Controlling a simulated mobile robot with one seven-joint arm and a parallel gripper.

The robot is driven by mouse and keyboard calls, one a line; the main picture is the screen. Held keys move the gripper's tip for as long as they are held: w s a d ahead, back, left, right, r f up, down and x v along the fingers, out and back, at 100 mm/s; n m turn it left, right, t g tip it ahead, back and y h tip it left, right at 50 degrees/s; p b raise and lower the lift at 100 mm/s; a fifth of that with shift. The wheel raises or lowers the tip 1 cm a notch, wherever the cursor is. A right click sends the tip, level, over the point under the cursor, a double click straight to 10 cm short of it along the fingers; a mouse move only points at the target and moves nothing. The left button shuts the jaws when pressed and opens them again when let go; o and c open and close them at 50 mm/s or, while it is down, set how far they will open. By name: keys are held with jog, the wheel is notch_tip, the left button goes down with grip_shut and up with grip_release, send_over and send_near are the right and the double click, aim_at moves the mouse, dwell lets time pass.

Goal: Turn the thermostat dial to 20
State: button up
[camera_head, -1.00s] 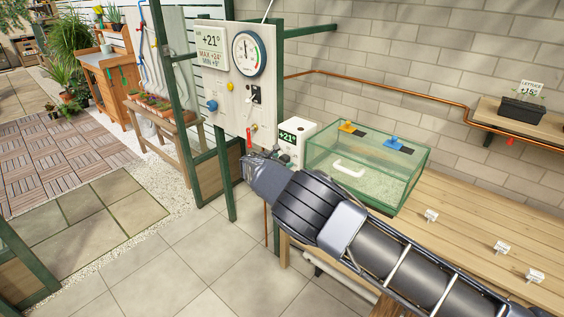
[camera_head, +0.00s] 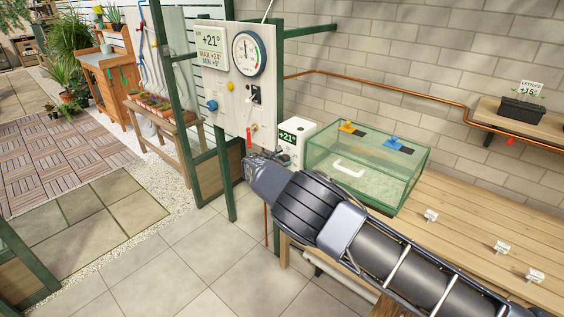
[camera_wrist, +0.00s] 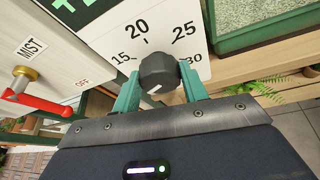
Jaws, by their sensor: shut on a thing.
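The thermostat is a white box (camera_head: 304,131) with a dark display reading +21°, at the left end of the bench. In the wrist view its white face (camera_wrist: 108,32) carries the numbers 15, 20, 25 and 30 around a dark dial (camera_wrist: 158,70). My gripper (camera_wrist: 160,78) is shut on the dial, with one teal finger on each side. A short white mark shows on the dial's near face; I cannot tell exactly which number it points to. In the head view my gripper (camera_head: 257,166) is in front of the thermostat and hides the dial.
A glass tank (camera_head: 367,165) stands right beside the thermostat. A control panel (camera_head: 228,85) with a gauge and knobs stands to the left. A red lever (camera_wrist: 38,104) and a MIST label (camera_wrist: 31,48) are close left of my gripper.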

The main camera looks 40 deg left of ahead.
jog(key=m+t+y, duration=0.1)
jog(key=m+t, duration=0.1)
jog(key=m, duration=0.4)
jog(key=m+t+y, duration=0.2)
jog(key=m, duration=0.5)
jog(key=f+m+t+y, duration=0.1)
jog(key=m+t, duration=0.1)
jog(key=m, duration=0.5)
jog(key=shift+d+f+t+y, duration=0.1)
jog(key=shift+d+t+y, duration=0.05)
jog(key=shift+t+y, duration=0.2)
dwell(0.6)
jog(key=o, duration=1)
jog(key=shift+s, duration=0.1)
jog(key=v, duration=1)
jog(key=shift+s, duration=0.3)
jog(key=shift+d, duration=0.1)
